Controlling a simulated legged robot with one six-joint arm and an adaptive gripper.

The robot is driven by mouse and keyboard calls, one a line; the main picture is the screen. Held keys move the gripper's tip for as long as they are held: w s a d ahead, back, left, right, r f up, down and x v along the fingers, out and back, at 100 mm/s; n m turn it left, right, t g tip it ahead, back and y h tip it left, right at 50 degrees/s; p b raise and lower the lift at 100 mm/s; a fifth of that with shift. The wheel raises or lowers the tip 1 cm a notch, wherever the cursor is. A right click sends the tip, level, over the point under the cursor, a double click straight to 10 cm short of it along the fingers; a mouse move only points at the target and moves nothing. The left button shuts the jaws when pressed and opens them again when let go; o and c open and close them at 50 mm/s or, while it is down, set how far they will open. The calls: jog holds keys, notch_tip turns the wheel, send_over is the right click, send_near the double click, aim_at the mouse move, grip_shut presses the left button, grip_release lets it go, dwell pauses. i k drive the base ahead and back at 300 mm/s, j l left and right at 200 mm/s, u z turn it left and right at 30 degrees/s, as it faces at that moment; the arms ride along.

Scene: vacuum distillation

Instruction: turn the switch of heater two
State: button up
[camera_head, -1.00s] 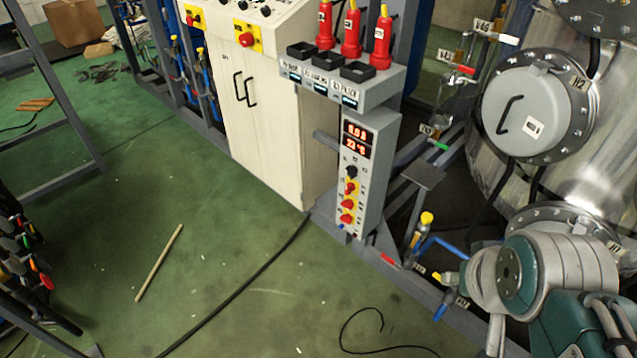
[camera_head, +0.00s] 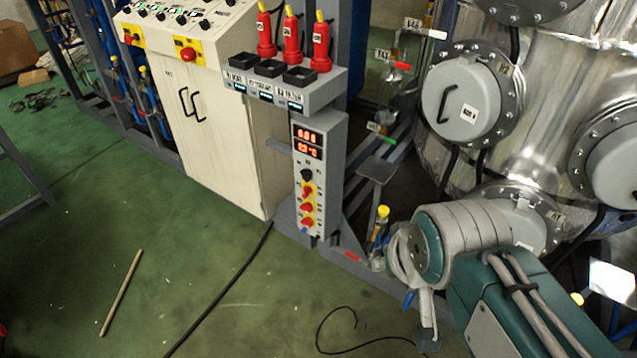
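A grey control box (camera_head: 325,160) with two red digital displays (camera_head: 308,145) stands at the right side of the cream cabinet. On its face are a black knob (camera_head: 306,175) and several red switches (camera_head: 307,207) on yellow plates in a column. Their small labels are unreadable, so I cannot tell which belongs to heater two. A round grey cover (camera_head: 461,100) with a black handle, its tag seeming to read H2, sits on the steel tank. My arm reaches in from the lower right and bends down right of the box. My gripper's fingers cannot be made out.
The cream cabinet (camera_head: 205,130) has more switches on its sloped top. Pipes and valves lie between box and tank. Black cables and a stick (camera_head: 121,292) lie on the otherwise open green floor.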

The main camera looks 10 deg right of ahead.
aim_at(308, 208)
jog(key=i+l, duration=0.1)
jog(key=i, duration=0.85)
jog(key=i+u, duration=0.15)
jog(key=u, duration=0.3)
jog(key=i+u, duration=0.15)
jog(key=u, duration=0.35)
jog(key=i+l+u, duration=0.1)
jog(key=u, duration=0.35)
